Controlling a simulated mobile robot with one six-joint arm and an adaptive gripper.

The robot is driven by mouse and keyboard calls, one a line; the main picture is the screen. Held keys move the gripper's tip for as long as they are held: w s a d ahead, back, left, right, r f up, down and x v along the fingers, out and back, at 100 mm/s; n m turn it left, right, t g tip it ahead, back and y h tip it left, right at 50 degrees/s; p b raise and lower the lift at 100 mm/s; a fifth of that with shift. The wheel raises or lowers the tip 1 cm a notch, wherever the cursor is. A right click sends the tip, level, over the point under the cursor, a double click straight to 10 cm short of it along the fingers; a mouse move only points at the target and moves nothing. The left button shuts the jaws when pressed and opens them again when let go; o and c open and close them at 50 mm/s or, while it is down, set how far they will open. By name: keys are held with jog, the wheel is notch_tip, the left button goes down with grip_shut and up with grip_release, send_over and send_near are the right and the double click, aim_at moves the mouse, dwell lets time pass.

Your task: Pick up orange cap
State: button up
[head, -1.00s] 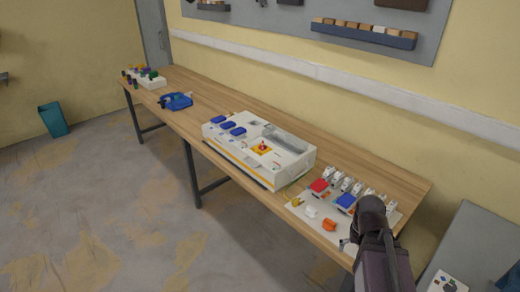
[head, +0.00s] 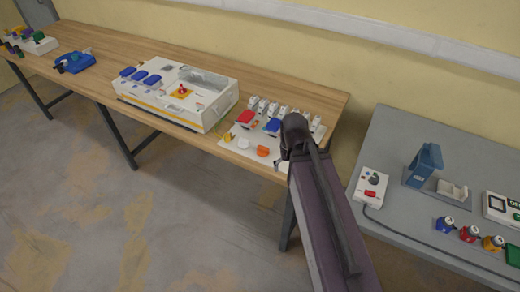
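A small orange piece, which looks like the orange cap (head: 263,151), lies on the white board (head: 232,143) near the front edge of the wooden table. A round white piece (head: 243,143) lies to its left. A red-lidded box (head: 246,117) and a blue-lidded box (head: 272,125) sit behind it. My dark arm rises from the bottom of the head view, and its bend covers the right part of the board. I cannot make out my gripper or its fingers; the arm's far end is hidden, so its distance to the orange piece does not show.
Several white socket pieces (head: 263,105) stand in a row at the back of the board. A large white box (head: 185,95) with blue lids stands to the left. A grey table (head: 410,215) with a control box (head: 371,185) and coloured parts is at the right.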

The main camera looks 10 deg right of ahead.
dwell(0.5)
notch_tip(320, 180, up, 3)
jog(key=m+p, duration=0.3)
jog(key=m, duration=0.4)
send_over(263, 147)
jog(key=shift+s+d+f, duration=0.2)
jog(key=shift+s, duration=0.1)
jog(key=shift+f+b, duration=0.15)
jog(key=shift+b, duration=0.2)
notch_tip(263, 147, down, 8)
jog(key=b, duration=0.8)
jog(key=shift+f, duration=0.15)
jog(key=shift+f, duration=0.1)
jog(key=shift+w+a+f+b, duration=0.1)
jog(key=shift+f+b, duration=1.15)
jog(key=shift+b, duration=0.15)
jog(key=shift+w+a+f+b, duration=0.1)
jog(key=shift+f+b, duration=1.15)
jog(key=shift+b, duration=0.1)
